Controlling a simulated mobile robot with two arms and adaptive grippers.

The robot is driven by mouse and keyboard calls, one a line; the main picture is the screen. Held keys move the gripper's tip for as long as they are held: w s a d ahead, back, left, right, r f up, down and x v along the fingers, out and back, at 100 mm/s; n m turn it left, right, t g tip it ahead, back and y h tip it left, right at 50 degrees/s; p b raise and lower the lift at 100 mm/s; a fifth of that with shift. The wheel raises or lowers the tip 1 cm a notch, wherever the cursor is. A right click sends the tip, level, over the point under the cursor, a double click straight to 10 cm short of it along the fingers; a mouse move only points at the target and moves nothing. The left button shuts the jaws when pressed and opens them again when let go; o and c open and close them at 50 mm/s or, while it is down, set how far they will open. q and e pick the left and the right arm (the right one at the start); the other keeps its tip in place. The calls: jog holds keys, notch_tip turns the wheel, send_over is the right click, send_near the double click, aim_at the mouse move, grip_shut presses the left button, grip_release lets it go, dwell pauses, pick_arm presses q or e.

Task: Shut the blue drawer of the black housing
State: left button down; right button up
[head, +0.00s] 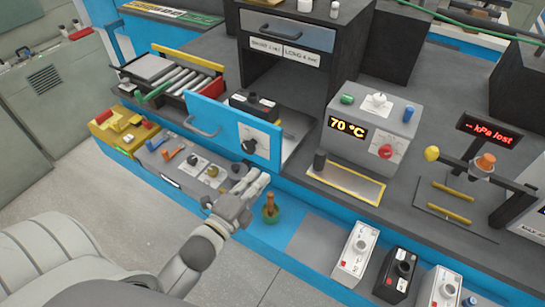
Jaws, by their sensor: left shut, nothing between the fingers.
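The black housing (348,52) stands at the back of the workbench. The blue drawer (228,130) is pulled out of its lower part toward me, with a grey handle (201,127) at the left of its front. A dark device (254,105) shows behind the front panel. My left gripper (262,177) is shut and empty, just in front of and below the right part of the drawer front. I cannot tell whether it touches it. My right gripper is not in view.
A grey control panel (190,166) lies below the drawer front. A 70 °C unit (367,128) stands to the right, and a roller rack (172,78) to the left.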

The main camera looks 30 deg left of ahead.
aim_at(278, 154)
pick_arm(q)
jog(key=w, duration=0.2)
jog(key=w+p, duration=0.1)
jog(key=w, duration=0.4)
jog(key=shift+w+d+p, duration=0.25)
jog(key=shift+d+p, duration=0.1)
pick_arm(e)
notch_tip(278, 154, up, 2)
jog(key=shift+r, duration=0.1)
pick_arm(q)
jog(key=shift+w, duration=0.15)
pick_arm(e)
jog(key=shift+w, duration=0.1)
